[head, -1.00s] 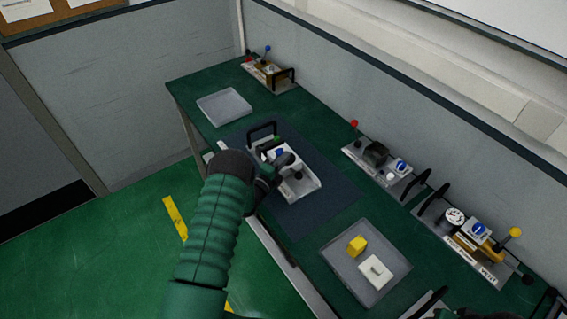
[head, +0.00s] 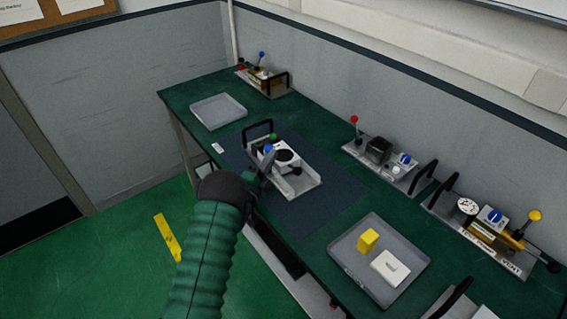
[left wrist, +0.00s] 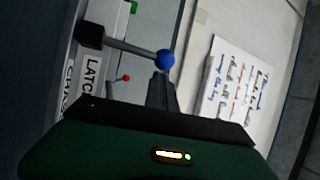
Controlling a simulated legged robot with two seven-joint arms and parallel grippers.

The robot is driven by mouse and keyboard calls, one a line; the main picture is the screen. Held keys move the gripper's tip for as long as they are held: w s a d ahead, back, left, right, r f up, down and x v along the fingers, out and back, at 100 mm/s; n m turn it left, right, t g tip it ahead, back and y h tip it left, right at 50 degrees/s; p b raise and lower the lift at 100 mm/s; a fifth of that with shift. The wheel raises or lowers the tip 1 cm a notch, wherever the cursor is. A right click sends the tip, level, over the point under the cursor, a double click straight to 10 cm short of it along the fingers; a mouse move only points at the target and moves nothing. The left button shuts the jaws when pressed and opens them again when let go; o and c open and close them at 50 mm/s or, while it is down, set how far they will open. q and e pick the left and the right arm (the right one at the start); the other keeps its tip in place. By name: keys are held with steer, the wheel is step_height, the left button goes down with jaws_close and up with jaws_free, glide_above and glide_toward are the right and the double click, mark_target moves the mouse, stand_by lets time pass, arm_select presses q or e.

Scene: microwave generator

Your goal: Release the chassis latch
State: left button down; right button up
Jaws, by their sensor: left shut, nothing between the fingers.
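The chassis unit (head: 308,184) is a light tray with a black handle, on a dark mat on the green bench. Its latch lever with a blue ball (head: 267,149) shows in the head view. In the left wrist view the blue ball (left wrist: 165,59) tops a grey rod from a black pivot, beside a label (left wrist: 93,75) reading "LATCH". My left gripper (head: 268,163) is shut and empty at the unit's near left side. In the left wrist view its dark fingertips (left wrist: 162,82) sit just below the ball; I cannot tell if they touch. My right gripper is not in view.
An empty grey tray (head: 219,105) lies behind to the left. A front tray (head: 349,258) holds a yellow block (head: 368,240) and a white block (head: 390,267). Several other lever units line the wall side. Bare mat (head: 335,190) lies right of the chassis unit.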

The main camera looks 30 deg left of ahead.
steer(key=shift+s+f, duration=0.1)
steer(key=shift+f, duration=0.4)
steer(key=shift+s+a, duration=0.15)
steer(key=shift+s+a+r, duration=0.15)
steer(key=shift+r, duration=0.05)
arm_select(q)
steer(key=shift+s+a, duration=0.45)
steer(key=shift+s, duration=0.15)
steer(key=shift+w+d, duration=0.1)
steer(key=shift+d, duration=0.15)
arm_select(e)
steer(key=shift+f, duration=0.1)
